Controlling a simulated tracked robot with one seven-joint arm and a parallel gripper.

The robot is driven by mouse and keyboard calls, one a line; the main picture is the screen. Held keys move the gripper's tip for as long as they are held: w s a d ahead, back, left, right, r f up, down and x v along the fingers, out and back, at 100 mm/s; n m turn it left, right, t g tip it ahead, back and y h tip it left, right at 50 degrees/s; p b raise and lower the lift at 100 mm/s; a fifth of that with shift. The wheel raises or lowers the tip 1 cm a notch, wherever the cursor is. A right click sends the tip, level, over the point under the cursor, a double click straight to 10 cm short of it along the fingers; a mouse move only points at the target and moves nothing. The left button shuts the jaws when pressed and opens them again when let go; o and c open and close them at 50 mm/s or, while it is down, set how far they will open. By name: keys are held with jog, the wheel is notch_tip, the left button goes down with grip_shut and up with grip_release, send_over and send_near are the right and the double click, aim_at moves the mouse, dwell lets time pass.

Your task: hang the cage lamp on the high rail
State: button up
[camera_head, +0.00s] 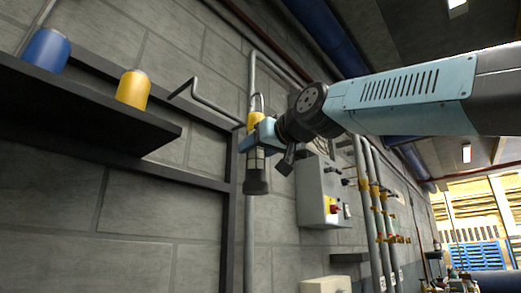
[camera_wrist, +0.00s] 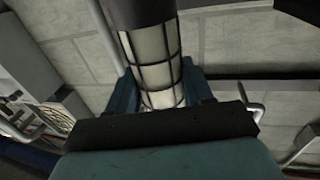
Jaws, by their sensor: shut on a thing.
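The cage lamp (camera_head: 256,178) hangs upright in my gripper (camera_head: 262,135), with a dark end at the bottom, a yellow cap at the top and a thin hook above the cap. In the wrist view the lamp's pale body and black cage bars (camera_wrist: 155,55) stand between the blue fingers (camera_wrist: 158,92), which are shut on it. A bent grey rod (camera_head: 212,106), seemingly the rail, sticks out from the wall left of the lamp's top. The lamp's hook appears apart from the rod; their depth is hard to judge.
A dark shelf (camera_head: 85,110) at left holds a blue canister (camera_head: 46,50) and a yellow canister (camera_head: 132,88). A grey control box (camera_head: 318,192) with a red switch and vertical pipes (camera_head: 370,205) are right of the lamp. Bare block wall lies below the shelf.

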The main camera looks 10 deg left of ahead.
jog(key=shift+w+a, duration=0.1)
jog(key=shift+a, duration=0.8)
jog(key=w+a+f, duration=0.1)
jog(key=a+f, duration=0.2)
jog(key=a, duration=0.3)
jog(key=shift+w+f, duration=0.15)
jog(key=shift+f, duration=0.2)
jog(key=shift+f, duration=0.1)
dwell(0.3)
jog(key=o, duration=1.3)
jog(key=shift+o, duration=0.2)
